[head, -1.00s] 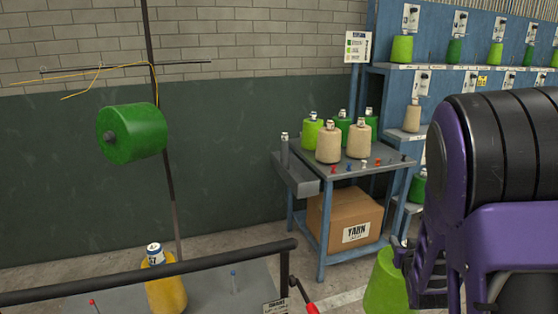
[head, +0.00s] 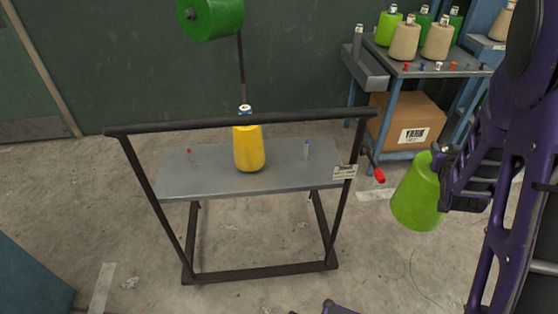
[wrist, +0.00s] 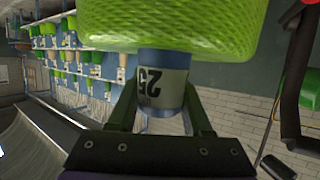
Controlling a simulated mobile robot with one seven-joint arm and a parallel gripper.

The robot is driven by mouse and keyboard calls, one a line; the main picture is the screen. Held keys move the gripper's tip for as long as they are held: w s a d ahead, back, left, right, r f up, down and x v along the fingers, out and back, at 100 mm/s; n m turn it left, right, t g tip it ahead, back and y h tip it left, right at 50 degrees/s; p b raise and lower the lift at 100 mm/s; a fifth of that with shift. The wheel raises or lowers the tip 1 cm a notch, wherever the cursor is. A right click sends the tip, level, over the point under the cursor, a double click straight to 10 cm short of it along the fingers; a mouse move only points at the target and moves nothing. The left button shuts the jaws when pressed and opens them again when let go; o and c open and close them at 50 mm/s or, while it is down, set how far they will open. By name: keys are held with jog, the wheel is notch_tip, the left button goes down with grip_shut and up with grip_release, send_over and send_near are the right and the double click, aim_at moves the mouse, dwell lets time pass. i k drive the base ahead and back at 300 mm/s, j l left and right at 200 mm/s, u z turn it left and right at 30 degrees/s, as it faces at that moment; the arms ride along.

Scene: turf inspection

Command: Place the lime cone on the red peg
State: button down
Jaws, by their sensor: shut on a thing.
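The lime cone (head: 416,194) hangs from my gripper (head: 446,165) at the right of the head view. The gripper is shut on the cone's narrow top; the wrist view shows the lime yarn (wrist: 190,25) and the label reading 25 (wrist: 163,88) between the fingers. The red peg (head: 189,155) stands bare at the left of a grey shelf (head: 210,179) on a dark frame. A yellow cone (head: 249,150) stands upright mid-shelf, and a blue peg (head: 306,149) stands bare to its right. The lime cone is right of the frame, apart from it.
A dark top bar (head: 300,117) runs along the near side of the shelf. A red-handled crank (head: 379,175) sticks out at its right, between shelf and lime cone. A side table (head: 450,68) holds several cones. A green spool (head: 212,18) hangs behind.

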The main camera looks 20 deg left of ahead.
aim_at(194, 167)
jog(key=k+j+u, duration=0.45)
jog(key=j+u, duration=0.25)
jog(key=j, duration=0.2)
jog(key=j+u, duration=0.25)
jog(key=j, duration=0.2)
jog(key=i+j+u, duration=0.15)
jog(key=j+u, duration=0.15)
jog(key=j, duration=0.15)
jog(key=i+j+u, duration=0.25)
jog(key=j, duration=0.15)
jog(key=i+j+u, duration=0.15)
jog(key=j, duration=0.2)
jog(key=i+z, duration=0.25)
jog(key=j+z, duration=0.15)
jog(key=z, duration=0.15)
